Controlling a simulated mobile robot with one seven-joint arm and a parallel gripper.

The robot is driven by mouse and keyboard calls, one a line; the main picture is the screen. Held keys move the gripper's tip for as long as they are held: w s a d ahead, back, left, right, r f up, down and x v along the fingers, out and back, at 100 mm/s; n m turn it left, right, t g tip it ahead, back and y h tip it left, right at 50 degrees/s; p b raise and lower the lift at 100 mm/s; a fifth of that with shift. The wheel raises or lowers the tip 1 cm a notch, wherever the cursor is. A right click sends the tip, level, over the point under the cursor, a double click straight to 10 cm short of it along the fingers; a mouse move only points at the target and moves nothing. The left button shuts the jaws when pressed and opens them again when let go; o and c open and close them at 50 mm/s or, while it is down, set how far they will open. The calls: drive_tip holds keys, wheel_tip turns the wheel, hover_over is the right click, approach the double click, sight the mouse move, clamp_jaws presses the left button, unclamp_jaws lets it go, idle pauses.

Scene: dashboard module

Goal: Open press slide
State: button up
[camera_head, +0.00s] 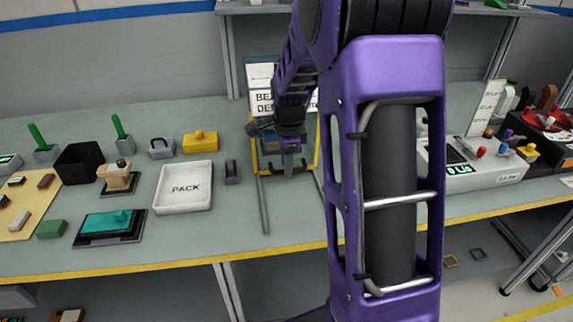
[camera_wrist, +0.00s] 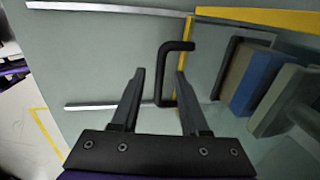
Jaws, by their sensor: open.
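The press (camera_head: 317,150), with yellow edges and a sign behind it, stands mid-table, mostly hidden behind my arm in the head view. Two bare metal rails (camera_head: 264,205) run from it toward the table's front edge; they also show in the wrist view (camera_wrist: 110,8). A black C-shaped handle (camera_wrist: 162,78) sticks out from the yellow-edged slide front (camera_wrist: 185,60). My gripper (camera_wrist: 160,74) is open, with the handle's bar between its fingers; I cannot tell whether either finger touches it. In the head view my gripper (camera_head: 289,155) is in front of the press.
A white PACK tray (camera_head: 184,188) and a small dark block (camera_head: 232,172) lie left of the rails. A grey console (camera_head: 475,170) with a green display stands to the right. Blue and tan blocks (camera_wrist: 257,80) stand behind the slide front. The table between the rails is clear.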

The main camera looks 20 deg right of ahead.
clamp_jaws()
idle(1.4)
